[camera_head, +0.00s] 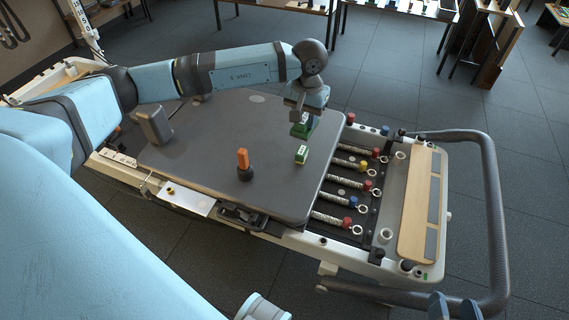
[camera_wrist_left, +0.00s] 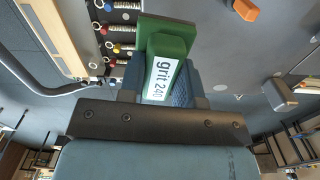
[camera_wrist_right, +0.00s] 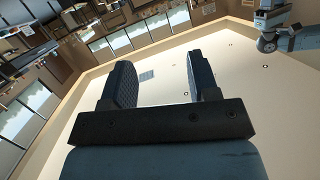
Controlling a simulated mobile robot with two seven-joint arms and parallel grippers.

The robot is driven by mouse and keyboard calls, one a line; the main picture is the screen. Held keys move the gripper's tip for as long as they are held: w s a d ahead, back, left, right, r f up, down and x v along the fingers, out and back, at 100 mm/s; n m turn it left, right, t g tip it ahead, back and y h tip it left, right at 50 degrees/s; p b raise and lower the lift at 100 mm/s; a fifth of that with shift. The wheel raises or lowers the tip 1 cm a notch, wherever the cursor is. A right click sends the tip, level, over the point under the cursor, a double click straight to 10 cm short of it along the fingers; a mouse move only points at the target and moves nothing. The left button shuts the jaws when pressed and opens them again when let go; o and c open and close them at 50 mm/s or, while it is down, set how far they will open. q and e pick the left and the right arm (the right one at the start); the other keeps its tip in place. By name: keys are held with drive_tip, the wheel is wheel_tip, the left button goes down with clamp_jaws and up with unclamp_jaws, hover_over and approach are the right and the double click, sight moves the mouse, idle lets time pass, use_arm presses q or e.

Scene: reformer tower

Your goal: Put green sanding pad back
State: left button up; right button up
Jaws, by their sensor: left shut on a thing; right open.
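My left gripper (camera_head: 304,113) is shut on a green sanding pad (camera_head: 299,130). It holds the pad over the right part of the grey reformer carriage (camera_head: 200,150). In the left wrist view the held pad (camera_wrist_left: 165,68) shows a white label reading "grit 240". I cannot tell whether the held pad touches the carriage. My right gripper (camera_wrist_right: 158,75) is open and empty in the right wrist view, with the ceiling and windows beyond it.
An orange-topped item (camera_head: 243,159) stands on the carriage left of the green block. A grey shoulder rest (camera_head: 153,126) stands further left. Springs with coloured ends (camera_head: 345,182), a wooden footplate (camera_head: 415,205) and a curved grey bar (camera_head: 497,220) lie to the right.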

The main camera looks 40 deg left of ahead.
use_arm(q)
drive_tip(key=shift+n, duration=0.5)
drive_tip(key=a+f+b, duration=0.1)
drive_tip(key=f+b, duration=0.3)
drive_tip(key=f, duration=0.4)
drive_tip(key=a+f+b, duration=0.2)
drive_tip(key=f+b, duration=0.2)
drive_tip(key=f, duration=0.5)
drive_tip(key=a+f+b, duration=0.2)
drive_tip(key=f+b, duration=0.2)
drive_tip(key=f, duration=0.5)
drive_tip(key=shift+a, duration=0.15)
drive_tip(key=shift+f+b, duration=0.4)
drive_tip(key=shift+f, duration=0.2)
wheel_tip(320, 180, down, 4)
drive_tip(key=shift+f+b, duration=0.1)
drive_tip(key=shift+b, duration=0.8)
use_arm(e)
drive_tip(key=f+n+t+y, duration=0.1)
drive_tip(key=n, duration=0.1)
drive_tip(key=w+a+f+n+y, duration=0.1)
drive_tip(key=n+y, duration=0.1)
drive_tip(key=shift+w+t, duration=0.2)
drive_tip(key=shift+t, duration=0.2)
